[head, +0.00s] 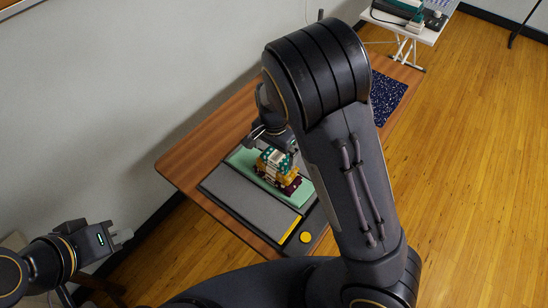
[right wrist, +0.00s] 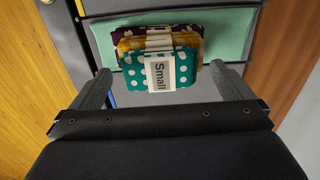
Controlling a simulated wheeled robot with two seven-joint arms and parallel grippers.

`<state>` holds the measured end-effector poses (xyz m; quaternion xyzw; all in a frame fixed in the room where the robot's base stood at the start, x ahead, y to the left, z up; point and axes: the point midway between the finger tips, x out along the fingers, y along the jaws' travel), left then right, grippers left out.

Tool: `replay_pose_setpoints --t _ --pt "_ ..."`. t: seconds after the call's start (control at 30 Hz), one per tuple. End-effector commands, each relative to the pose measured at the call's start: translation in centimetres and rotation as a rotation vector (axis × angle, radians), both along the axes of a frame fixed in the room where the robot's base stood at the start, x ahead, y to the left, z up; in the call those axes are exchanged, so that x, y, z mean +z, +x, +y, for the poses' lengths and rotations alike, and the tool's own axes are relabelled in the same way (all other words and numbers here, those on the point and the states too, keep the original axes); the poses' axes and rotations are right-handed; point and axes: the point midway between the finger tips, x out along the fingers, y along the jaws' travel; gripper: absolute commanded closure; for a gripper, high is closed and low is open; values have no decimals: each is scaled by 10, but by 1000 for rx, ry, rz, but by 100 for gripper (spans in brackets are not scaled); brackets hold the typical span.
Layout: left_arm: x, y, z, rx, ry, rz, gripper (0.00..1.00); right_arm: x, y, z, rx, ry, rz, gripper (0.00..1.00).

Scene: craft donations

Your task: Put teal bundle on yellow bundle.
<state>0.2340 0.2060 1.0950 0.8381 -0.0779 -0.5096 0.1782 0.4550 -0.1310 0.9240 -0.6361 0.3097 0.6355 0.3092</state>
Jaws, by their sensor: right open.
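The teal bundle (right wrist: 186,70) with white dots and a paper band reading "Small" lies on top of the yellow bundle (right wrist: 129,42). It also shows at the top of the stack in the head view (head: 276,158). The yellow bundle rests on a maroon bundle (right wrist: 118,31). My right gripper (right wrist: 160,71) is open, its fingers apart on either side of the teal bundle, with visible gaps. In the head view it is just behind the stack, partly hidden by my arm. My left gripper (head: 118,237) is empty, away at the left; its jaw opening is unclear.
The stack stands on a green mat (head: 243,158) on the wooden table (head: 205,150). A dark speckled mat (head: 388,95) is at the far right. A white table (head: 425,35) stands beyond.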

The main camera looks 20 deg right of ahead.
Motion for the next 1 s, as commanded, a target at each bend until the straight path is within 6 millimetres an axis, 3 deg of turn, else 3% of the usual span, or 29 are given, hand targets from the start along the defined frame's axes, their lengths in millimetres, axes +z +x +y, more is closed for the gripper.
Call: replay_pose_setpoints --t 0.1,0.3,0.67,0.83,1.0 --pt "-2 0 0 0 0 0 100 29 1 1 2 3 -7 0" --pt "-4 0 0 0 0 0 100 64 0 0 -1 2 -3 0" --pt "-4 0 0 0 0 0 100 82 -3 -2 2 15 3 0" --pt "-4 0 0 0 0 0 100 95 -29 -19 60 164 6 0" --pt "-4 0 0 0 0 0 100 128 -81 -43 220 369 -98 0"
